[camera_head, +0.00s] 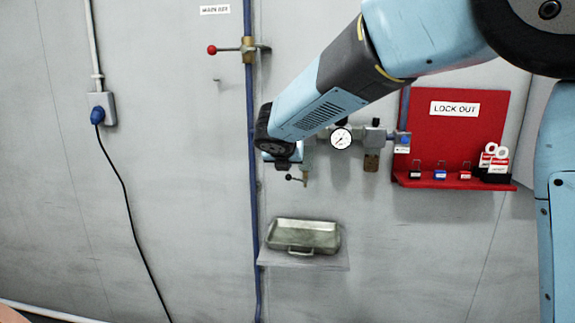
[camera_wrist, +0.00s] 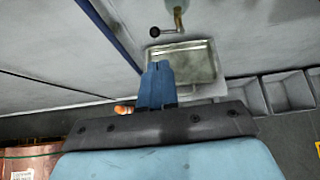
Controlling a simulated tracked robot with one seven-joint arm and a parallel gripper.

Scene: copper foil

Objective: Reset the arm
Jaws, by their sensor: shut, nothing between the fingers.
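My arm reaches from the upper right across the head view toward the wall, in front of the pipework. In the wrist view my gripper (camera_wrist: 161,68) shows as two blue fingers pressed together, with nothing between them. Its tips overlap the near left part of a metal tray in the picture; I cannot tell the distance. In the head view the gripper is mostly hidden behind the dark wrist end of my arm.
The metal tray (camera_head: 303,236) sits on a small wall shelf (camera_head: 330,261). A pressure gauge (camera_head: 340,138), a red-knobbed valve (camera_head: 212,49) and a red lock-out board (camera_head: 465,125) with padlocks are on the wall. A blue plug (camera_head: 97,115) with a black cable is at left.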

